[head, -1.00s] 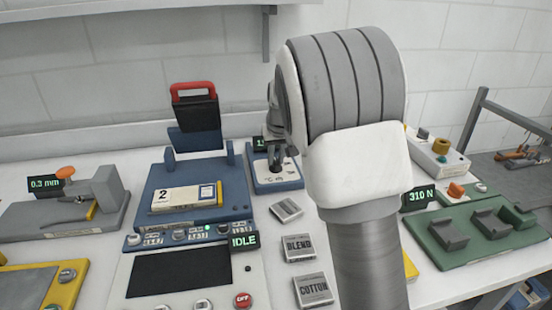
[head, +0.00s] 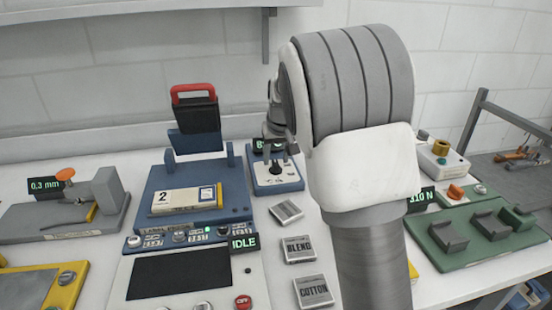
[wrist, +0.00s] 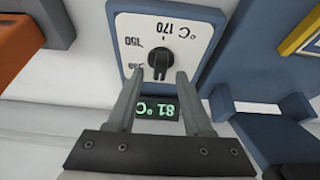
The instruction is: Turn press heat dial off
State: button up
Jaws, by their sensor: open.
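The press heat dial (wrist: 160,60) is a black knob on a white face with numbers such as 150 and 170 °C, on a blue box. In the head view my gripper (head: 274,150) is just above the dial.
A green display (wrist: 160,108) reads about 81 °C. The blue press (head: 190,175) with a red-handled lid stands to the left of the dial. A white panel with an IDLE display (head: 244,243) and BLEND and COTTON blocks (head: 299,249) lie in front.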

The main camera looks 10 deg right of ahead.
jog(key=p+v, duration=0.2)
jog(key=v, duration=1.4)
jog(key=shift+p, duration=0.4)
jog(key=shift+r, duration=0.15)
jog(key=s+r+t+p, duration=0.1)
jog(key=s+r+p, duration=0.2)
jog(key=s, duration=2.6)
jog(key=shift+s+p, duration=0.15)
jog(key=shift+p, duration=2.7)
jog(key=shift+r, duration=0.1)
